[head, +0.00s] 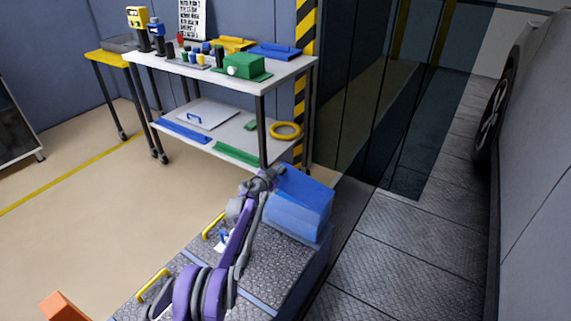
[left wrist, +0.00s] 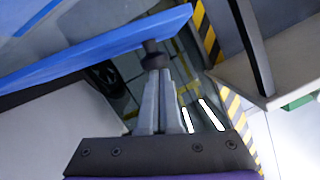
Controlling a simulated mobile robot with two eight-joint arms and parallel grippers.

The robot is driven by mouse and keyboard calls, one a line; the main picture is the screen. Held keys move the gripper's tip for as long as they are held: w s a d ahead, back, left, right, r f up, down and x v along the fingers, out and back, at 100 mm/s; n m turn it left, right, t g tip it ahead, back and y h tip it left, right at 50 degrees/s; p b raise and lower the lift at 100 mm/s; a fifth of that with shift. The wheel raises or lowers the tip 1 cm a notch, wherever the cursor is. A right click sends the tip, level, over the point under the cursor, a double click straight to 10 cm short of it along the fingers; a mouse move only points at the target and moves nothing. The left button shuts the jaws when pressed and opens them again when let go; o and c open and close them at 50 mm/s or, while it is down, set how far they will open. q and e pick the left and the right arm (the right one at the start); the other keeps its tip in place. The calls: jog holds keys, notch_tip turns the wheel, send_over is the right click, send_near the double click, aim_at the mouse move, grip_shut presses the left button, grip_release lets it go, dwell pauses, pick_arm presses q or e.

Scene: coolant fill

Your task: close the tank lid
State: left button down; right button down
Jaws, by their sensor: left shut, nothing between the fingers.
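The blue tank (head: 296,222) stands on the far end of a grey metal-plated block. A blue panel, which looks like its lid (head: 306,184), slants across the top; I cannot tell how far it stands open. My left gripper (head: 268,177) is at the panel's upper left edge. In the left wrist view the gripper's grey fingers (left wrist: 158,84) are together and empty. The tank's opening is not clearly visible. My right gripper is not in view.
A two-shelf workbench (head: 290,72) with bottles, a green box (head: 243,66) and trays stands behind. Yellow handles (head: 153,284) rise from the block's left side. A striped post (head: 304,30) and a car (head: 535,150) are to the right.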

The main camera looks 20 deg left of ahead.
pick_arm(q)
jog(key=shift+w+a+f, duration=0.1)
jog(key=shift+a+f, duration=0.1)
jog(key=shift+f, duration=0.5)
jog(key=shift+w+a+f, duration=0.1)
jog(key=shift+a+f, duration=0.15)
jog(key=shift+f, duration=0.4)
jog(key=shift+a+f, duration=0.2)
jog(key=shift+f, duration=0.5)
jog(key=shift+a, duration=0.1)
jog(key=p+v, duration=0.2)
jog(key=v, duration=0.8)
jog(key=shift+s, duration=0.4)
jog(key=shift+s, duration=0.1)
